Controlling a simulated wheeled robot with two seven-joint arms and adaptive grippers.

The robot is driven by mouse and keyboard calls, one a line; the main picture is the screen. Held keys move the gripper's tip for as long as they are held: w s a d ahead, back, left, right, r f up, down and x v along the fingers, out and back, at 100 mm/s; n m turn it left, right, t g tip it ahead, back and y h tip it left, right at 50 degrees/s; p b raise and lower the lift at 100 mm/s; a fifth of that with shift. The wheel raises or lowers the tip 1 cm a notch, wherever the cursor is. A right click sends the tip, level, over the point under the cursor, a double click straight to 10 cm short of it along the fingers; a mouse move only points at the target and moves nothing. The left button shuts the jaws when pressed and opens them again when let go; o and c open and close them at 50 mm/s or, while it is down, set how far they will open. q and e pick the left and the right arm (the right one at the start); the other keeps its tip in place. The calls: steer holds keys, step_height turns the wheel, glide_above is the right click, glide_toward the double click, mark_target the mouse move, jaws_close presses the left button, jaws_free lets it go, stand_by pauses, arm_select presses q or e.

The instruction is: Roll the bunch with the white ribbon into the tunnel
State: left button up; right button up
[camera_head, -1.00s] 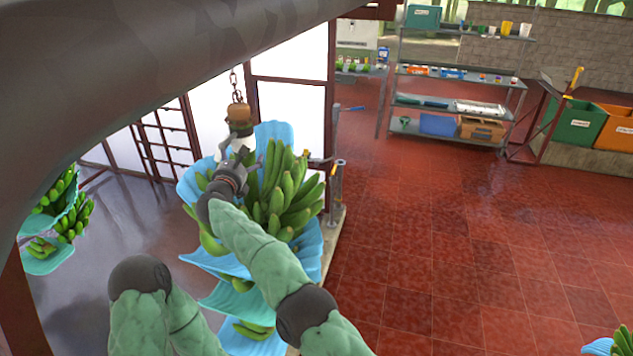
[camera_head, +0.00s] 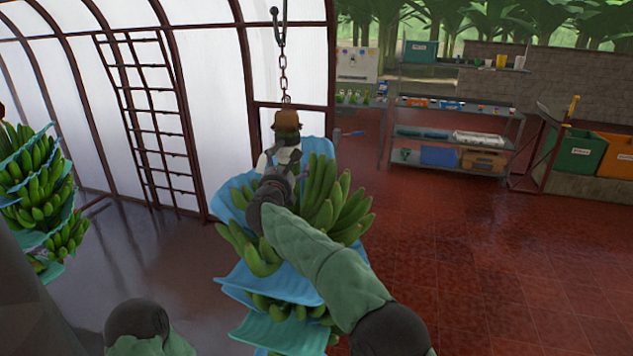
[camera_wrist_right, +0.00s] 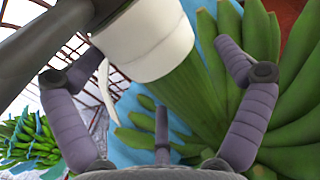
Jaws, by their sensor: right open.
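The banana bunch with the white ribbon (camera_head: 333,200) hangs from a chain (camera_head: 283,75) near the middle of the head view, with blue sheets between its green hands. The white ribbon (camera_wrist_right: 150,38) wraps the stem above the fruit; it shows partly in the head view (camera_head: 284,155). My right gripper (camera_head: 275,175) is at the stem, just below the ribbon. In the right wrist view its fingers (camera_wrist_right: 160,62) are spread, one on each side of the green stem (camera_wrist_right: 185,95); I cannot tell whether they touch it. My left gripper is not in view.
Another bunch with blue sheets (camera_head: 35,190) hangs at the far left. A rust-brown ladder frame (camera_head: 150,120) stands by the pale wall. A shelf rack (camera_head: 455,110) and green and orange bins (camera_head: 580,153) stand at the back right. The red tiled floor (camera_head: 500,255) is open.

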steer(key=b, duration=0.3)
glide_above(315, 196)
steer(key=w, duration=0.1)
steer(key=shift+f, duration=0.2)
steer(key=shift+s+r, duration=0.15)
steer(key=shift+s, duration=0.1)
steer(key=shift+d, duration=0.1)
steer(key=shift+s+f+b, duration=0.1)
steer(key=shift+f+b, duration=0.1)
steer(key=shift+b, duration=0.2)
steer(key=shift+s, duration=0.25)
steer(key=shift+s+b, duration=0.55)
steer(key=shift+s, duration=0.05)
steer(key=shift+s+a+b, duration=0.2)
steer(key=shift+s+b, duration=0.7)
steer(key=shift+s, duration=0.45)
steer(key=shift+s+a+b, duration=0.2)
steer(key=shift+s+b, duration=0.65)
steer(key=shift+s, duration=0.5)
steer(key=shift+s+a+r+b, duration=0.1)
steer(key=shift+s+b, duration=0.5)
steer(key=shift+s, duration=0.6)
steer(key=shift+s+a+b, duration=0.1)
steer(key=shift+s+b, duration=0.5)
steer(key=shift+s, duration=0.6)
